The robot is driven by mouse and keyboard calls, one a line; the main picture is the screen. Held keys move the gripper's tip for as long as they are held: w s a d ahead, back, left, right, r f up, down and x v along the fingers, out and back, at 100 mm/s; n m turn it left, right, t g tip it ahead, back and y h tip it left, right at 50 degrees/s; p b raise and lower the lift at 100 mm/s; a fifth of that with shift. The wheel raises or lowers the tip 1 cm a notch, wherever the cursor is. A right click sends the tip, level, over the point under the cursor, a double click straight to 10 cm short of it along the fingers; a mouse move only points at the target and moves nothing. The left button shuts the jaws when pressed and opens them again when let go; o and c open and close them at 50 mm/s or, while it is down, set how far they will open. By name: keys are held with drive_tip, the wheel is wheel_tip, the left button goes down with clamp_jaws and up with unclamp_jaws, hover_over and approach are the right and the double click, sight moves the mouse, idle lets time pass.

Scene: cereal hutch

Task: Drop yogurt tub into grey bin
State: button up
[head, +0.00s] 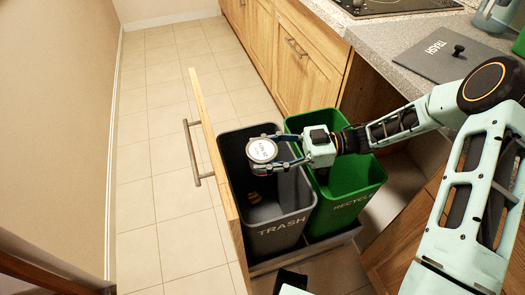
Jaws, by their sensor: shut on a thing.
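The yogurt tub (262,151) shows its round white lid with dark print. My gripper (275,151) is shut on it and holds it above the grey bin (276,234), which is marked TRASH. The tub appears over the bin's opening, near its middle; its exact height above the rim is hard to judge. The grey bin is open at the top and has a small yellowish thing (254,196) inside. The tub's lower part is hidden under the lid and by the gripper fingers.
A green bin (347,207) marked RECYCLE stands right beside the grey bin, under my wrist. Both stand in a pulled-out drawer with a wooden front (215,160). A grey lid (440,55) marked TRASH lies on the counter (385,50). The tiled floor at left is clear.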

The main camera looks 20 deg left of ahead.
sight(263, 149)
drive_tip(key=o, duration=1.4)
drive_tip(key=shift+c, duration=0.2)
drive_tip(key=shift+r, duration=0.1)
wheel_tip(263, 149, up, 10)
drive_tip(key=shift+f, duration=0.1)
